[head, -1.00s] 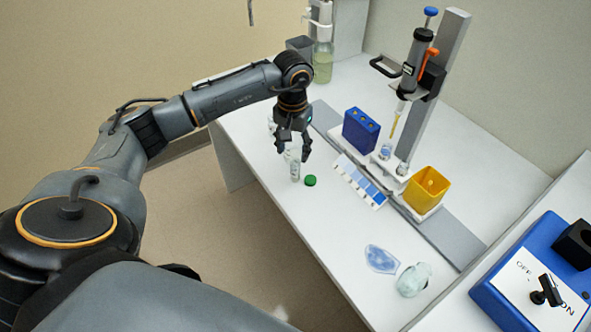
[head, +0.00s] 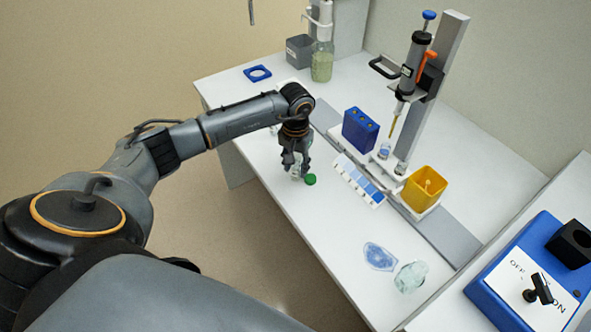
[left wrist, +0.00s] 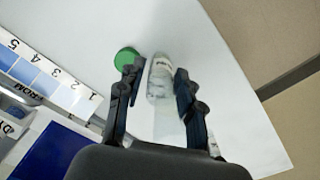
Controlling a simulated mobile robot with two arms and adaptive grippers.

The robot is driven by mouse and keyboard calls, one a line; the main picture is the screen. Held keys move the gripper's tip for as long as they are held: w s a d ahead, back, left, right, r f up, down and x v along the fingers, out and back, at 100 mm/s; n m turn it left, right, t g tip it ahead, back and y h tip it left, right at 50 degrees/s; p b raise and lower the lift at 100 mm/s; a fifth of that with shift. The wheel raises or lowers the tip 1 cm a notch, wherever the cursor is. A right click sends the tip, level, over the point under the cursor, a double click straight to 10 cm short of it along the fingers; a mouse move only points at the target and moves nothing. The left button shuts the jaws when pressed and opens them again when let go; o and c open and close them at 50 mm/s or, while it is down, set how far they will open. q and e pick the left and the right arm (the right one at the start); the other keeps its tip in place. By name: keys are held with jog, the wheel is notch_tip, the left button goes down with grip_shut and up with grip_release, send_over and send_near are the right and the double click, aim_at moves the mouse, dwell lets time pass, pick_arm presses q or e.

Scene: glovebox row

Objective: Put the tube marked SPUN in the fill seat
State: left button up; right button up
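A clear, whitish tube (left wrist: 160,80) stands on the white bench near its front edge. It has a dark mark, too small to read. My left gripper (head: 296,174) points down with its fingers on either side of this tube. In the left wrist view the gripper (left wrist: 159,70) looks open, with narrow gaps beside the tube. A green cap (head: 310,179) lies on the bench right beside it. The dispenser (head: 411,65) stands behind, its nozzle over a pale base (head: 378,163) with small clear vessels; which spot is the fill seat I cannot tell. My right gripper is out of view.
A blue block with holes (head: 360,130), a blue-shaded numbered card (head: 357,181) and a yellow bin (head: 424,188) stand nearby. A blue clear item (head: 380,257) and a glassy piece (head: 410,277) lie at the front right. The bench between them and the cap is clear.

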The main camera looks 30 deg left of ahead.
pick_arm(q)
grip_shut()
jog(key=shift+r, duration=0.1)
